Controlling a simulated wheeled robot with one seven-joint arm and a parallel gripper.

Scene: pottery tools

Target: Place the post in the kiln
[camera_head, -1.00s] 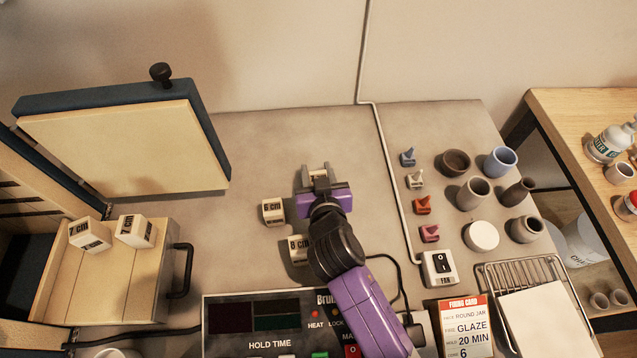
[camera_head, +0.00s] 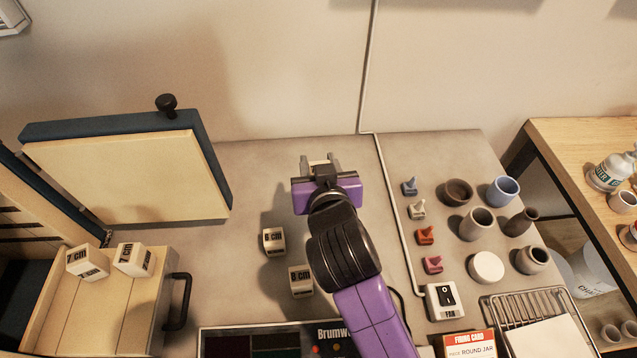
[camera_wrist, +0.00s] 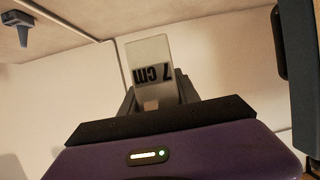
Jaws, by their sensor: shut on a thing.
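My gripper (camera_head: 319,162) is shut on a pale post (camera_wrist: 150,75) marked "7 cm", which shows upside down in the wrist view. It holds the post above the back of the grey worktop; in the head view the post is mostly hidden between the fingers. The kiln (camera_head: 65,320) stands at the left with its door (camera_head: 130,175) swung open.
A 6 cm post (camera_head: 273,241) and an 8 cm post (camera_head: 301,281) stand on the worktop left of my arm. A black handle (camera_head: 181,300) sticks out from the kiln's right side. Several small pots and coloured cones stand at the right. A controller (camera_head: 270,342) lies in front.

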